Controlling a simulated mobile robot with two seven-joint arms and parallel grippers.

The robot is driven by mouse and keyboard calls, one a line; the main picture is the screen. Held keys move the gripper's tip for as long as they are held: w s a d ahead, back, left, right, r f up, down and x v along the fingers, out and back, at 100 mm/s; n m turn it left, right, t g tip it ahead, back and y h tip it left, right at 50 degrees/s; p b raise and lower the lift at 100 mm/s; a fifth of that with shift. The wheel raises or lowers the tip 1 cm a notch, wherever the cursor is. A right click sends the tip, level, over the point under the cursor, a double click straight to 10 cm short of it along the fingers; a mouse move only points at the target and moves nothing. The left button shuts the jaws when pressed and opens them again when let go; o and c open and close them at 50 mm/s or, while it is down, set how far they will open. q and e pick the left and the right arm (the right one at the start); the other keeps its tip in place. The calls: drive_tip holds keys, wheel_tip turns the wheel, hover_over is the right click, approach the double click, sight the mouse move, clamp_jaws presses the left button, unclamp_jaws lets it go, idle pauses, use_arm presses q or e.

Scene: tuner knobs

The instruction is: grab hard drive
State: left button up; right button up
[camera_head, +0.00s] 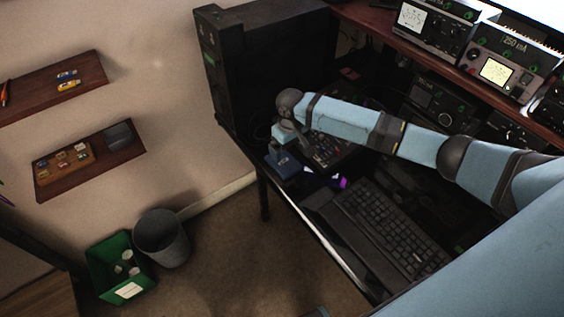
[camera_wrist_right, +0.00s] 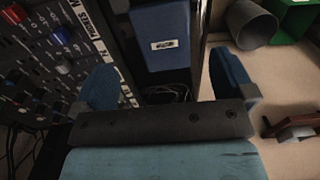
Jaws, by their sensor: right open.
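The hard drive appears to be the dark blue box (camera_head: 283,163) at the front left corner of the desk. In the right wrist view it is a blue box (camera_wrist_right: 160,38) with a small white label, lying ahead between my fingers. My right gripper (camera_head: 284,136) is above and just behind it in the head view. In the right wrist view the gripper (camera_wrist_right: 165,82) is open, with a finger on each side and a gap to the box. Whether the fingertips reach beside the box is hard to tell. My left gripper is not in view.
A mixer panel with knobs (camera_wrist_right: 55,50) lies close beside my right gripper. A black keyboard (camera_head: 385,230) and a black computer tower (camera_head: 265,60) share the desk. A grey bin (camera_head: 162,238) and green crate (camera_head: 120,262) stand on the floor beyond the desk's edge.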

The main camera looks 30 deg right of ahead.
sight(287, 165)
drive_tip(key=f, duration=0.5)
drive_tip(key=w+f, duration=0.1)
drive_tip(key=f, duration=0.2)
drive_tip(key=shift+a+f, duration=0.15)
drive_tip(key=shift+f, duration=0.1)
drive_tip(key=c, duration=0.9)
